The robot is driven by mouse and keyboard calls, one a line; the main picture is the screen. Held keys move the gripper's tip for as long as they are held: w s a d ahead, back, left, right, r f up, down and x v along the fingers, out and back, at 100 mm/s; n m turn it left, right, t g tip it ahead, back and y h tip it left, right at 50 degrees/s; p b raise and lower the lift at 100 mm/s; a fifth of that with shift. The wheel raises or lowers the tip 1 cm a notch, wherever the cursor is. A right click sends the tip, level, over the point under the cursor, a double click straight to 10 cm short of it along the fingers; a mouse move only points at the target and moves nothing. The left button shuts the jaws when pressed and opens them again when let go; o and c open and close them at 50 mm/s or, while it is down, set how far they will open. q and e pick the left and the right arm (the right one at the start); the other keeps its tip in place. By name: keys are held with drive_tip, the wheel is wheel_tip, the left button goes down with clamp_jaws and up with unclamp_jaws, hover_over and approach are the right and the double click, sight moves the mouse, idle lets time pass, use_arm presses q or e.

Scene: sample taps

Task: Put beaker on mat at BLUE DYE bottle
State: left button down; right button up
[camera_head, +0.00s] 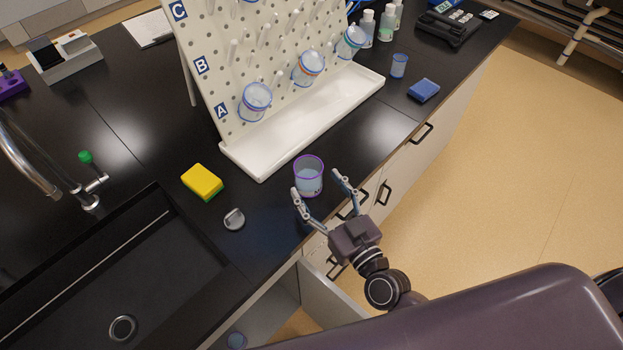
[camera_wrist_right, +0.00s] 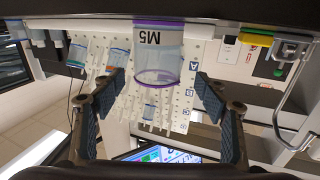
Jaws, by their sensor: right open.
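A clear beaker with a purple rim (camera_head: 308,176) stands upright on the black bench near its front edge. In the right wrist view the same beaker (camera_wrist_right: 158,62) appears upside down, marked M5, centred between the fingers with space on both sides. My right gripper (camera_head: 316,184) is open, its fingertips close to the near side of the beaker. Small bottles (camera_head: 387,26) stand at the far end of the bench; their labels are too small to read, so I cannot tell which is BLUE DYE. I cannot make out a mat. My left gripper is not in view.
A white pegboard rack (camera_head: 262,60) with hanging beakers stands in a white tray (camera_head: 340,108) behind the beaker. A yellow sponge (camera_head: 202,182), a sink (camera_head: 95,275), another beaker (camera_head: 399,66) and a blue block (camera_head: 424,90) are around. An open drawer (camera_head: 335,290) juts out below.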

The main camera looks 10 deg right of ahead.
sight(316, 181)
drive_tip(key=x, duration=0.3)
drive_tip(key=p+x, duration=0.1)
drive_tip(key=shift+w+d, duration=0.25)
drive_tip(key=shift+w+a+f, duration=0.1)
drive_tip(key=shift+w+a, duration=0.05)
drive_tip(key=shift+w, duration=0.25)
drive_tip(key=shift+s, duration=0.1)
drive_tip(key=c, duration=1.4)
drive_tip(key=shift+c, duration=0.3)
drive_tip(key=shift+r+p, duration=0.55)
drive_tip(key=shift+r, duration=0.7)
wheel_tip(316, 181, up, 17)
drive_tip(key=p, duration=0.4)
drive_tip(key=shift+p, duration=0.3)
drive_tip(key=shift+r, duration=0.1)
